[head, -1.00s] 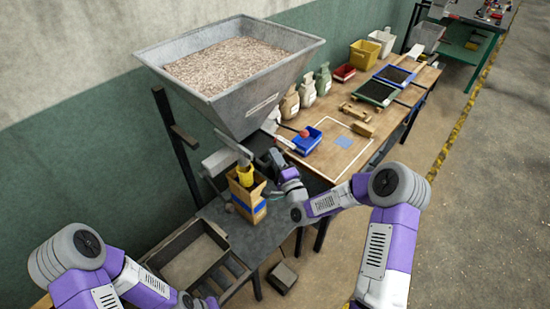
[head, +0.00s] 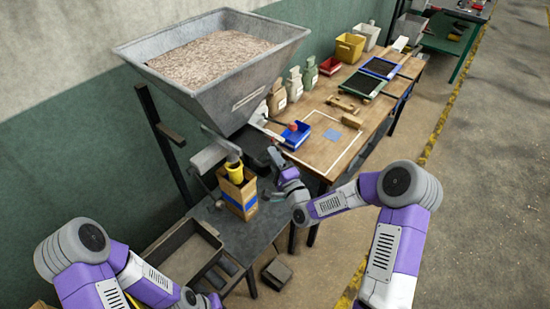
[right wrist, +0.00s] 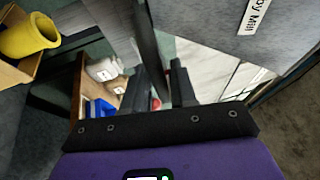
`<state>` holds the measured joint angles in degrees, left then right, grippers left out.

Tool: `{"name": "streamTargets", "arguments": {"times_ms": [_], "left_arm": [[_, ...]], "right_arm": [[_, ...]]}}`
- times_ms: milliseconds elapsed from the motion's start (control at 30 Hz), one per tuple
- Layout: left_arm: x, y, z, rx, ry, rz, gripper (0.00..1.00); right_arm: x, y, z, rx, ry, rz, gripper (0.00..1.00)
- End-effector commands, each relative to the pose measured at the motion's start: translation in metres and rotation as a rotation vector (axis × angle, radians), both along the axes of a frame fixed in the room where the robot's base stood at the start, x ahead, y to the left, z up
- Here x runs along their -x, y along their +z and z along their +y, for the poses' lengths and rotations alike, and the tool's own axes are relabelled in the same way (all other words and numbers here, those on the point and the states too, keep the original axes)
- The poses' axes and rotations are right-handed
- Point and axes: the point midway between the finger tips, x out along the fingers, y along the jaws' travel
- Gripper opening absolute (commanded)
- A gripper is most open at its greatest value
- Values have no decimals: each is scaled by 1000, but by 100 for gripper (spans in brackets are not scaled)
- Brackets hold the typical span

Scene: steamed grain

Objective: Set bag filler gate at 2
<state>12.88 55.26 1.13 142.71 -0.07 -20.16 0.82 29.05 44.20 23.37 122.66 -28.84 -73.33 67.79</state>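The bag filler is a grey metal hopper (head: 205,88) full of grain, with a yellow spout (head: 236,172) over an open paper bag with a blue band (head: 238,199). The gate's scale and setting cannot be read. My right gripper (head: 272,157) is beside the spout, below and left of the knob. In the right wrist view its two dark fingers (right wrist: 164,85) are apart, with the red knob (right wrist: 155,103) showing small beyond them. My left gripper is out of view.
A wooden table (head: 318,151) stands to the right with a blue bin (head: 298,138), several small sacks and trays. A grey bench (head: 262,222) bears the bag. An open tray (head: 172,238) lies at lower left. The floor at right is clear.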

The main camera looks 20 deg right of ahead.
Motion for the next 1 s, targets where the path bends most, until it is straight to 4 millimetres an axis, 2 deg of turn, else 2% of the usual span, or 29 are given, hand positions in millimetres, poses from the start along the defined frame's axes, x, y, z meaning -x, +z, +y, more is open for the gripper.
{"name": "streamTargets", "arguments": {"times_ms": [100, 433, 800, 1000], "left_arm": [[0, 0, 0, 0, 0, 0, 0], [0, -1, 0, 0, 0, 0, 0], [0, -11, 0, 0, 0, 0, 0], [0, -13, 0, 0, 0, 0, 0]], "right_arm": [[0, 0, -1, 0, -2, 0, 40], [6, -2, -3, 0, -2, 1, 40], [59, -11, -16, 0, -3, 2, 40], [73, -12, -19, 1, -3, 0, 40]]}}
